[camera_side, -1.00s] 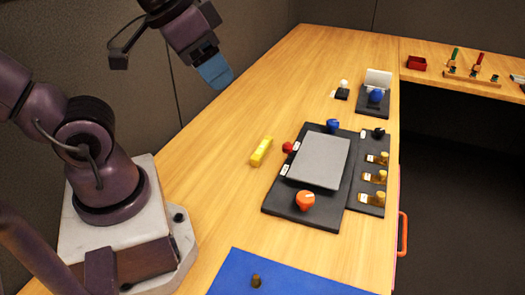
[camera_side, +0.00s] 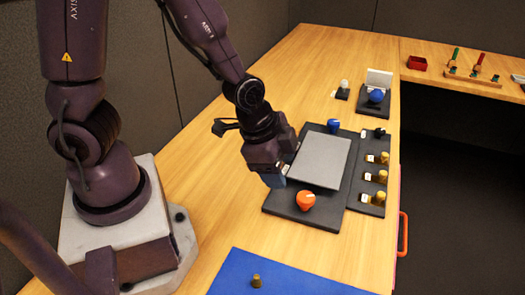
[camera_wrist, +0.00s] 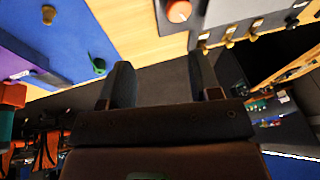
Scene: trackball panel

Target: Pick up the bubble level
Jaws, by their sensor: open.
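The bubble level, the yellow bar seen earlier on the wood table left of the trackball panel, is hidden in the side view now, with my gripper in front of that place. It does not show in the wrist view. My gripper (camera_side: 273,180) is low over the left edge of the dark panel (camera_side: 300,212). In the wrist view its two dark fingers stand apart with a clear gap between them (camera_wrist: 160,82), and nothing is seen held. Its height above the table cannot be told.
The panel carries a grey plate (camera_side: 320,160), an orange knob (camera_side: 306,201) and a blue knob (camera_side: 333,126). A side strip holds several brass knobs (camera_side: 378,178). A blue mat (camera_side: 310,285) with a brass piece (camera_side: 256,281) lies in front. The far left tabletop is clear.

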